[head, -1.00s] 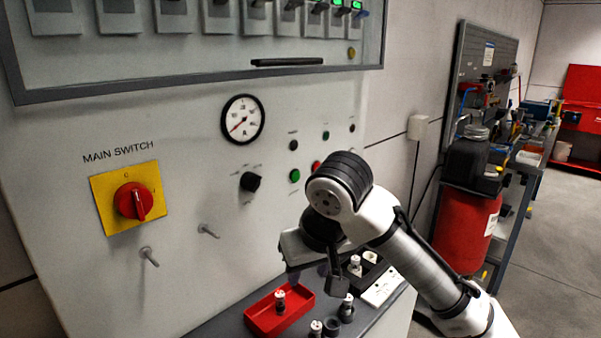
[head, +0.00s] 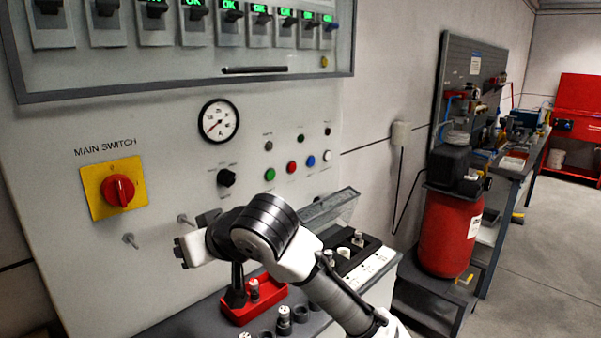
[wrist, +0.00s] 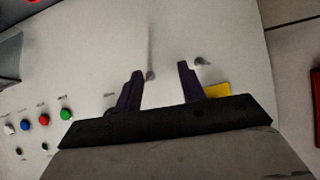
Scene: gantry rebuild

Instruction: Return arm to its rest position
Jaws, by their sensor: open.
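My gripper shows in the wrist view (wrist: 160,84) with its two dark fingers apart and nothing between them. It faces the pale panel (wrist: 95,70), and two small pegs show beyond the fingertips. In the head view my arm reaches in from the lower right. Its end is in front of the panel, right of the two pegs and above the red tray (head: 236,312). The fingers are hard to make out there.
A grey ledge below holds the red tray with a small fitting, several loose fittings and a black holder (head: 352,252). A clear-sided box (head: 330,206) stands behind my arm. The yellow-backed main switch (head: 118,190) is left. A red cylinder (head: 447,232) stands right.

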